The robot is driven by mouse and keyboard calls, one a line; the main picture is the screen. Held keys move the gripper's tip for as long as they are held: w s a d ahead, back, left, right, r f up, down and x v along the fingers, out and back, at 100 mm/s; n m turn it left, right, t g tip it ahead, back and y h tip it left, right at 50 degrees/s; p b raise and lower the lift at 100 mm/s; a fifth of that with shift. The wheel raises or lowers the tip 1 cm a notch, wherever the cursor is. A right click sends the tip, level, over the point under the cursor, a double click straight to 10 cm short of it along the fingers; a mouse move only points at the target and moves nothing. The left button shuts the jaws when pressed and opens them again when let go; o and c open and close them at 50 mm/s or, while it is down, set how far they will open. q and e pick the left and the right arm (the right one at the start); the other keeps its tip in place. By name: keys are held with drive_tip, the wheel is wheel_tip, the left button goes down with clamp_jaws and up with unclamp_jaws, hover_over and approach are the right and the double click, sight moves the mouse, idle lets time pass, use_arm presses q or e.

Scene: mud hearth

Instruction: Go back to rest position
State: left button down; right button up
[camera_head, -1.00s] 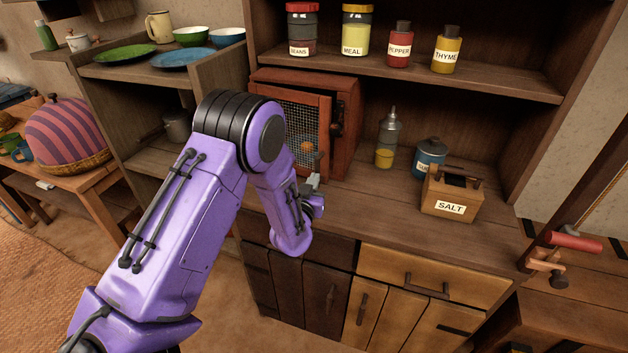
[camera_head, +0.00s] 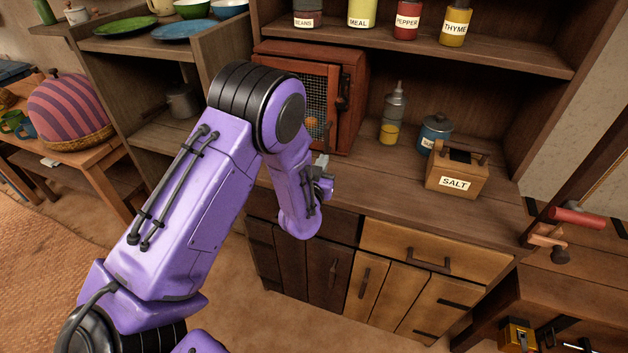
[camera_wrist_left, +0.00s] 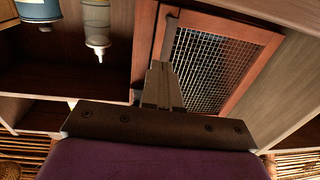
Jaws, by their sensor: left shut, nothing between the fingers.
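My left gripper (camera_head: 323,165) shows past the end of my purple arm, in front of the small red-brown cabinet (camera_head: 352,95) on the counter. In the left wrist view, its fingers (camera_wrist_left: 158,75) are together with nothing between them. They point toward the cabinet's mesh door (camera_wrist_left: 212,68), which looks shut. I cannot tell whether the fingertips touch the door frame. My right gripper is in neither view.
A salt box (camera_head: 457,174), a blue canister (camera_head: 434,133) and a bottle (camera_head: 393,112) stand on the counter to the right. Labelled jars line the shelf above. A striped dome (camera_head: 70,110) sits on a table at the left. The counter's front middle is clear.

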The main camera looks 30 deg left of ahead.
use_arm(q)
drive_tip(key=d+b+v, duration=0.1)
drive_tip(key=b+v, duration=0.1)
drive_tip(key=v, duration=0.8)
drive_tip(key=s+f+n+g+h, duration=0.1)
drive_tip(key=s+f+g, duration=0.35)
drive_tip(key=f, duration=0.35)
drive_tip(key=s+f+n+g+h, duration=0.1)
drive_tip(key=s+f+g, duration=0.2)
drive_tip(key=s+f, duration=0.35)
drive_tip(key=s+f+g, duration=0.3)
drive_tip(key=s+f, duration=0.3)
drive_tip(key=s, duration=0.3)
drive_tip(key=s+f+n+g, duration=0.1)
drive_tip(key=s+f+g, duration=0.2)
drive_tip(key=s+f, duration=0.4)
drive_tip(key=shift+s+a, duration=0.35)
drive_tip(key=shift+s, duration=0.65)
drive_tip(key=shift+g, duration=0.25)
